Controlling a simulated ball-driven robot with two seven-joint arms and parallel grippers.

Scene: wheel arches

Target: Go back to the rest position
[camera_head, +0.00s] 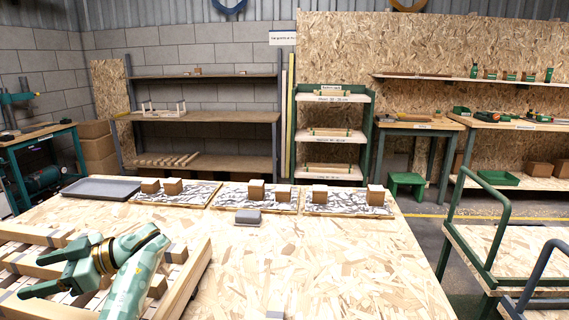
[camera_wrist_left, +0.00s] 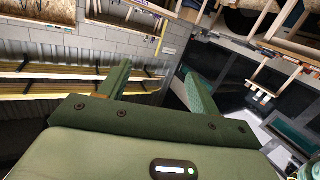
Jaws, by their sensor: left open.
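My left gripper (camera_head: 33,274) is over the slatted wooden frame (camera_head: 188,278) at the left front of the workbench (camera_head: 310,265). Its two green fingers are apart and point left. The left wrist view shows the same gripper (camera_wrist_left: 153,75) with nothing between its fingers. The fingers hide part of the frame. My right gripper is in neither view.
Three patterned boards (camera_head: 245,200) with small wooden blocks lie along the bench's far edge. A grey tray (camera_head: 100,189) is at their left, and a small grey block (camera_head: 248,217) is in front. A green-railed cart (camera_head: 480,262) stands right. The bench's middle is mostly clear.

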